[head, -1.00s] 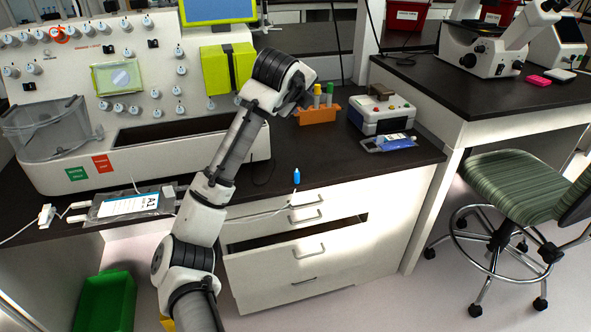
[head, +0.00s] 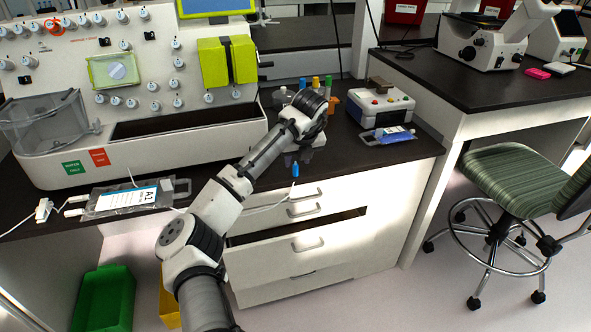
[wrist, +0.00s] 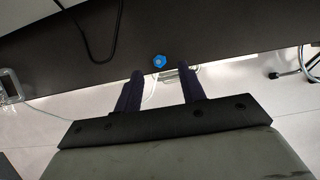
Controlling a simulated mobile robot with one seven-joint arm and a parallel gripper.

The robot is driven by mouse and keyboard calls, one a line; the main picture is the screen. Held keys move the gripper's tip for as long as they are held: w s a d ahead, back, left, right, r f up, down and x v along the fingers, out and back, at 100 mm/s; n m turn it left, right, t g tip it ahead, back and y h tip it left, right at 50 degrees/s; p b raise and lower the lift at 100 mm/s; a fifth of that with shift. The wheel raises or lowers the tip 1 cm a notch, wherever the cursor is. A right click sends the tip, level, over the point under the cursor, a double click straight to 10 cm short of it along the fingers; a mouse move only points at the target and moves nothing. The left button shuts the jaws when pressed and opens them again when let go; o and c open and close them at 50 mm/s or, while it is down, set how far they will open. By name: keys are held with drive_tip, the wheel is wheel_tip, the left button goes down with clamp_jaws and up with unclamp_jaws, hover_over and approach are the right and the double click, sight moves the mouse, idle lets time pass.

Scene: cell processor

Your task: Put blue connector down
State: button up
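The blue connector (head: 295,170) is small and upright at the counter's front edge, with a thin white tube running from it to the left. It also shows in the wrist view (wrist: 159,61), just beyond my fingertips and lined up with the gap between them. My gripper (head: 297,158) points down close above the connector in the head view. In the wrist view my gripper (wrist: 163,75) is open, its two dark fingers apart with nothing between them. Whether a finger touches the connector cannot be told.
An orange rack with coloured-cap tubes (head: 328,84) stands partly behind my arm. A white device with buttons (head: 381,106) and a blue-labelled pouch (head: 393,133) are to its right. A bag labelled A1 (head: 125,201) lies at the left. A drawer (head: 300,241) below is partly open.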

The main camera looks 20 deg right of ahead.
sight(296, 165)
drive_tip(key=x, duration=0.5)
drive_tip(key=shift+w+p, duration=0.1)
drive_tip(key=shift+p, duration=0.3)
drive_tip(key=shift+r, duration=0.1)
clamp_jaws()
